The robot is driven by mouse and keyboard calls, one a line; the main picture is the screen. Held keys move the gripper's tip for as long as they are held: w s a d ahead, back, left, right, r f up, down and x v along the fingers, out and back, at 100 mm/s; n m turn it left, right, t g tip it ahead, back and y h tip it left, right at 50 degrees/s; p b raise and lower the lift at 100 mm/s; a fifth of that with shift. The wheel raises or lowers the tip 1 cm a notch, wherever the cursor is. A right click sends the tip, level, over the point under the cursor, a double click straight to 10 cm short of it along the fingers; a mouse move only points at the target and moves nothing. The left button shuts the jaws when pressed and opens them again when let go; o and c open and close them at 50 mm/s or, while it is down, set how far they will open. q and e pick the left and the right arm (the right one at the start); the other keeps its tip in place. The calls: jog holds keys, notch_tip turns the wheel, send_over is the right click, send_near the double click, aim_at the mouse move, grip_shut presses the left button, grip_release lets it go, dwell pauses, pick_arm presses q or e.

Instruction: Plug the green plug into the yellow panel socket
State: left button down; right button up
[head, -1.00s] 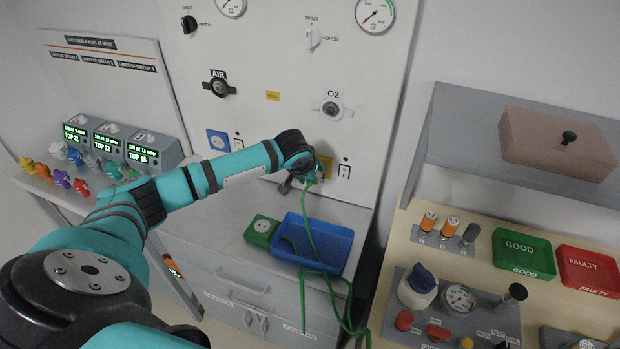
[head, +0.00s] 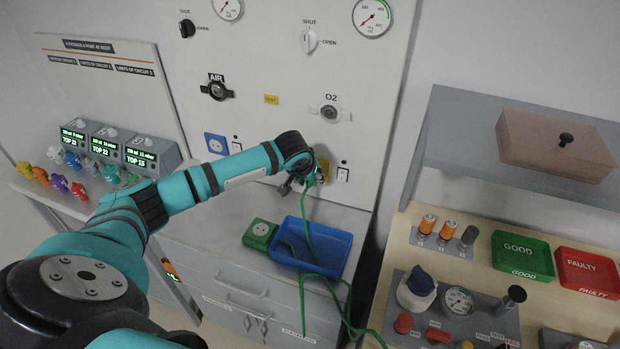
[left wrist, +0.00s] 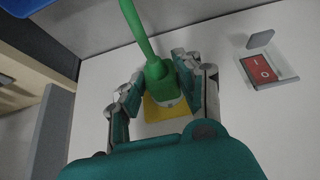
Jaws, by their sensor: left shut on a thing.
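My left gripper (head: 310,180) is shut on the green plug (left wrist: 163,82), close in front of the white wall panel. In the left wrist view the plug sits between the two fingers (left wrist: 163,92), with its green cable (left wrist: 136,25) leading away from it. The yellow panel socket (head: 326,172) is partly hidden behind the gripper; in the left wrist view its yellow plate (left wrist: 158,110) shows right behind the plug. The plug's front overlaps the plate; I cannot tell whether its pins are in. My right gripper is not in view.
A blue socket (head: 216,143) is on the panel to the left. A rocker switch (left wrist: 264,70) sits beside the yellow socket. Below are a blue tray (head: 340,258) and a green socket box (head: 260,233) on the counter. The cable hangs over the tray and counter edge.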

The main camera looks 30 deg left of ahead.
pick_arm(q)
jog(key=c, duration=0.8)
grip_release()
jog(key=shift+r, duration=0.1)
jog(key=v, duration=1.1)
jog(key=shift+s+r, duration=0.3)
